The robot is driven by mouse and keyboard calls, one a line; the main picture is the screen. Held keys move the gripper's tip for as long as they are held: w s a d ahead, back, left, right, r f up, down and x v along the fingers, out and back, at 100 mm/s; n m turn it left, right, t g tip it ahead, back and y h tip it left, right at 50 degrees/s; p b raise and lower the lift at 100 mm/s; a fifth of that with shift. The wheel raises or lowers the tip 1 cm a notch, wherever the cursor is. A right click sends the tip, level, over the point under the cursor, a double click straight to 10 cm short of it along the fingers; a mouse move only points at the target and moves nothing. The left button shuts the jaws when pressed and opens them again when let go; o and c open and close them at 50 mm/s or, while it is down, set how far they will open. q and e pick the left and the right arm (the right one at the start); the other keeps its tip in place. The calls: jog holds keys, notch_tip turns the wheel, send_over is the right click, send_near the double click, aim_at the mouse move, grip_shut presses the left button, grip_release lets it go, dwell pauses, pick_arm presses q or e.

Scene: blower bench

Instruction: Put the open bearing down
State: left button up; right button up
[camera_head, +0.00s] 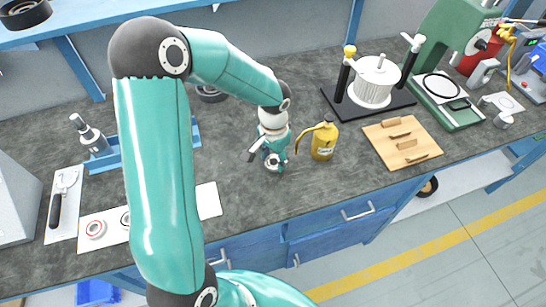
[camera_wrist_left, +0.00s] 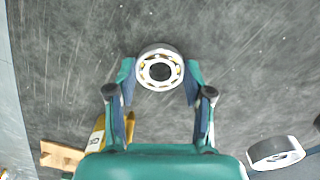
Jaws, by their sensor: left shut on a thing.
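My left gripper (camera_head: 274,158) is low over the grey bench, left of the yellow oil can. It is shut on the open bearing (camera_head: 272,164), which shows small and partly covered by the fingers. In the left wrist view the bearing (camera_wrist_left: 160,86) is a pale metal ring with balls showing and a dark centre hole. It sits between the fingertips of my left gripper (camera_wrist_left: 160,78), one on each side. I cannot tell whether the bearing touches the bench. My right gripper is not in view.
The yellow oil can (camera_head: 323,141) stands close at the right. A wooden board (camera_head: 416,152) with small pieces and a black-based press (camera_head: 340,112) lie farther right. A white sheet (camera_head: 208,203) with rings is at left, partly behind my arm. Bench around the gripper is clear in front.

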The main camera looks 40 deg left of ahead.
pick_arm(q)
jog(key=shift+f, duration=0.2)
jog(key=o, duration=0.7)
jog(key=shift+f, duration=0.15)
jog(key=o, duration=0.4)
jog(key=shift+o, duration=0.2)
jog(key=shift+w+r, duration=0.1)
jog(key=shift+r, duration=0.25)
notch_tip(320, 180, up, 12)
jog(key=shift+f, duration=0.15)
